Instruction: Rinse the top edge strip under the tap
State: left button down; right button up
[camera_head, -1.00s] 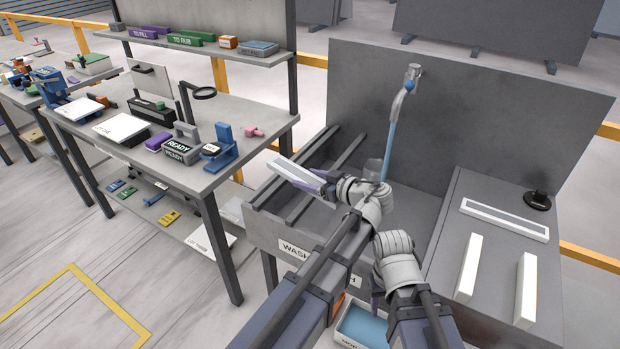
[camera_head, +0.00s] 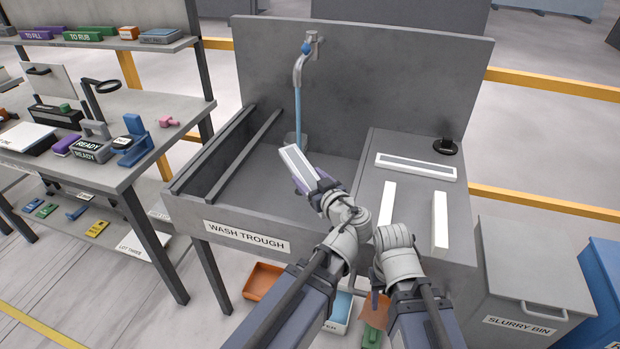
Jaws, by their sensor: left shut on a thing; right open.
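A pale strip with a grey face (camera_head: 298,165) is held over the wash trough (camera_head: 235,185). My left gripper (camera_head: 318,190) is shut on its near end. The tap (camera_head: 311,48) stands at the back panel, and a blue stream of water (camera_head: 298,105) falls from it into the trough. The strip's far end appears just in front of the stream's foot; I cannot tell whether water touches it. I cannot tell which edge the held strip is.
A similar framed strip (camera_head: 416,166) and two white bars (camera_head: 386,215) (camera_head: 440,223) lie on the right-hand board (camera_head: 410,200). A black round object (camera_head: 446,146) sits behind them. A slurry bin (camera_head: 525,280) stands right. A workbench (camera_head: 150,150) stands left.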

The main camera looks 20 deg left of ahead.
pick_arm(q)
jog(key=w+a, duration=0.3)
jog(key=w, duration=1.2)
jog(key=shift+w, duration=0.3)
dwell(1.1)
jog(key=shift+a, duration=0.1)
jog(key=r+x, duration=0.1)
jog(key=x, duration=0.6)
jog(key=shift+a, duration=0.6)
jog(key=shift+r, duration=0.15)
dwell(0.5)
jog(key=shift+w, duration=0.1)
dwell(0.5)
jog(key=r+x, duration=0.1)
jog(key=x, duration=0.6)
jog(key=shift+w, duration=0.45)
dwell(0.5)
jog(key=shift+s+a+r, duration=0.1)
jog(key=shift+r, duration=0.05)
dwell(0.7)
